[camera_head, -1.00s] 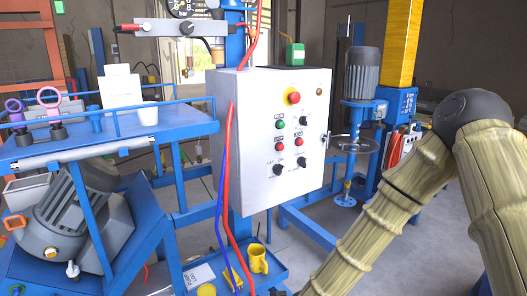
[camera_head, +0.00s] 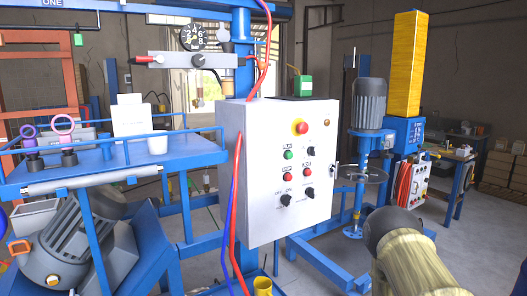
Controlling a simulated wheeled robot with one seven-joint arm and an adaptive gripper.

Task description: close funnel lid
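I cannot make out a funnel or a funnel lid with certainty in the head view. A mixer with a grey motor (camera_head: 369,101) stands right of centre, behind the control box. A round, see-through disc (camera_head: 374,174) sits around its shaft below the motor, seen nearly edge-on; I cannot tell whether it is a lid. My beige arm with a dark rounded joint rises from the bottom right, in front of the floor near the mixer. My gripper is not in view.
A grey control box (camera_head: 285,172) with buttons and knobs stands in the centre, red and blue hoses at its left. A blue platform (camera_head: 100,167) with rails fills the left, above a grey motor (camera_head: 68,250). A yellow column (camera_head: 405,65) stands right. Open floor (camera_head: 440,222) lies at right.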

